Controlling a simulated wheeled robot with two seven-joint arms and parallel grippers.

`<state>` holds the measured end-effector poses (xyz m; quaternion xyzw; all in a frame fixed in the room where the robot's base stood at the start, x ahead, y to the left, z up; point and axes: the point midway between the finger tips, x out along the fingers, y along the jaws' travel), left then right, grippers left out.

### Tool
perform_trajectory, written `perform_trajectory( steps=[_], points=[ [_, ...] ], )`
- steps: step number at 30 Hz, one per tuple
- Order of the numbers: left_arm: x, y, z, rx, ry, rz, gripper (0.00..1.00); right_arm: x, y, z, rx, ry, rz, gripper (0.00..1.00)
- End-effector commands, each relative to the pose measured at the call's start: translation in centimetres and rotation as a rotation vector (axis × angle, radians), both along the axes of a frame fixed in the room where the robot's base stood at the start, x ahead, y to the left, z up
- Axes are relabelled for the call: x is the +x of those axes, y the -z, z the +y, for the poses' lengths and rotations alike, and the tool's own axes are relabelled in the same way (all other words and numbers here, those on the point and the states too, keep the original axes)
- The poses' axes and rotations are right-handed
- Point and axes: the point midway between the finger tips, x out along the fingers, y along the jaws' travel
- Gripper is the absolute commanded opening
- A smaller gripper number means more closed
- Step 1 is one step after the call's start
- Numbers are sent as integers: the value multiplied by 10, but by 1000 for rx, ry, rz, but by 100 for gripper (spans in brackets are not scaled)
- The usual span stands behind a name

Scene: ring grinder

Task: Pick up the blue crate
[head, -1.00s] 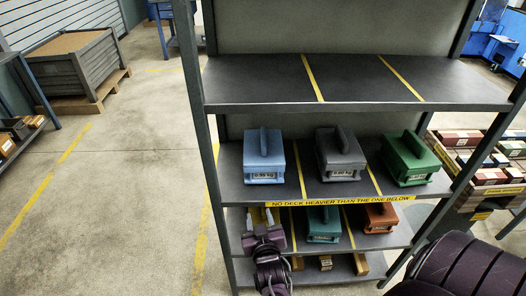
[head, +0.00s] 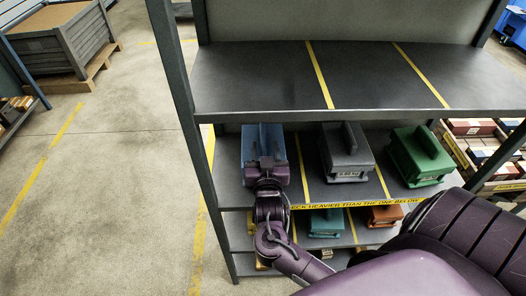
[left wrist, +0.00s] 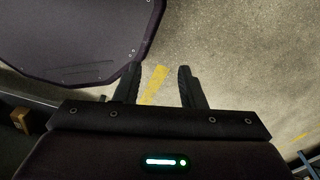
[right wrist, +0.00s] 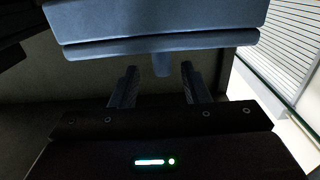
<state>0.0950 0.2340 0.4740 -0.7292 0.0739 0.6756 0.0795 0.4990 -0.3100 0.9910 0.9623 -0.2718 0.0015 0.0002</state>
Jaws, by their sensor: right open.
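The blue crate (head: 262,138) stands on the middle shelf at the left, a block with an upright handle. My right gripper (head: 266,160) is in front of it in the head view and hides its front and label. In the right wrist view the blue crate (right wrist: 160,28) fills the top, and its handle (right wrist: 161,65) shows between the fingertips. My right gripper (right wrist: 158,80) is open, and I see no hold on the handle. My left gripper (left wrist: 155,80) is open and empty above the floor in the left wrist view.
A dark grey crate (head: 347,158) and a green crate (head: 420,160) stand right of the blue one. The empty upper shelf (head: 260,80) is overhead, and a shelf post (head: 180,100) is at left. A teal crate (head: 325,222) and an orange crate (head: 384,216) sit below.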

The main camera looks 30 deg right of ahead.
Motion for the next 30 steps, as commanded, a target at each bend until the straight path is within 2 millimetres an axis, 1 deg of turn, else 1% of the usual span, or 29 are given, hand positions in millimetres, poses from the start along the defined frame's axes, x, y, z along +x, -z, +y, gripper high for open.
perform_trajectory(
  steps=[1,5,9,14,18,27,30],
  points=[
    [-3,-5,2,2,0,5,36,7,-1,-3,-4,0,0,42],
    [-3,-12,2,3,0,4,36,22,5,-9,-3,0,1,42],
    [7,-18,1,1,0,-10,36,36,6,-18,-2,-1,0,42],
    [21,-19,-3,-5,-2,-32,36,39,8,-20,0,-1,1,42],
    [21,-19,-6,-8,-3,-32,36,39,8,-20,1,-1,1,40],
    [12,-18,-5,-7,-3,-18,36,39,8,-20,1,-1,1,1],
    [11,-17,-5,-7,-3,-17,36,39,8,-20,1,-1,1,0]
  ],
)
